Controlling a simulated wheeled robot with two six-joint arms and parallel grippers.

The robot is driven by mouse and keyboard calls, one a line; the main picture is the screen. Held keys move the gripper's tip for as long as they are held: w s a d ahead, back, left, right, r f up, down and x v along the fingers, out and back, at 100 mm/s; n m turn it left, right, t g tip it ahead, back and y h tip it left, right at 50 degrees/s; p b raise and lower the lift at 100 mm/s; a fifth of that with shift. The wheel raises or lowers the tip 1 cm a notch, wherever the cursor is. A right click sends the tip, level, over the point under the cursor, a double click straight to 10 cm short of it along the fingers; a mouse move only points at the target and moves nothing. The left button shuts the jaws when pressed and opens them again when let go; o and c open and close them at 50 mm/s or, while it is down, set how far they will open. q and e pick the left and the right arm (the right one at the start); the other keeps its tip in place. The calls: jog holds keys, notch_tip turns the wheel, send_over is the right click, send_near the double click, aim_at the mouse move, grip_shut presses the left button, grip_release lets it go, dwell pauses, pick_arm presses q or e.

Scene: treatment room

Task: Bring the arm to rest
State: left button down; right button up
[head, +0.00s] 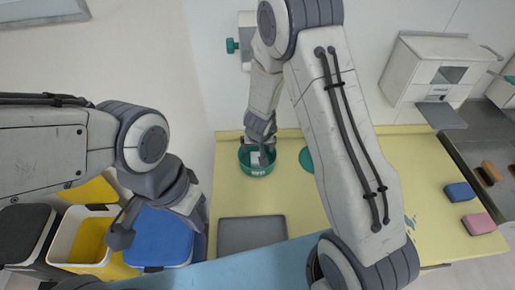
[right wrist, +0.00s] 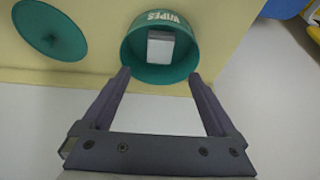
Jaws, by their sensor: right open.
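My right arm reaches to the back of the yellow counter. Its right gripper (head: 262,152) is over a teal tub (head: 258,170), which also shows in the right wrist view (right wrist: 134,50). The tub is marked WIPES and has a white wipe (right wrist: 160,46) in its opening. In the right wrist view the right gripper (right wrist: 160,76) is open, with nothing between its fingers; the fingertips appear at the tub's near rim, and I cannot tell whether they touch it. My left gripper (head: 122,234) hangs at the left above the bins; its jaw gap is not clear.
A teal round lid (head: 306,160) lies beside the tub, partly behind my right arm. A grey tray (head: 252,233) lies on the yellow counter (head: 232,203). Blue (head: 460,192) and pink (head: 479,223) sponges lie right. A white dispenser (head: 440,65) hangs on the wall.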

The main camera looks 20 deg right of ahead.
pick_arm(q)
jog(key=shift+r, duration=0.15)
pick_arm(e)
jog(key=shift+s+r, duration=0.15)
jog(key=shift+r, duration=0.15)
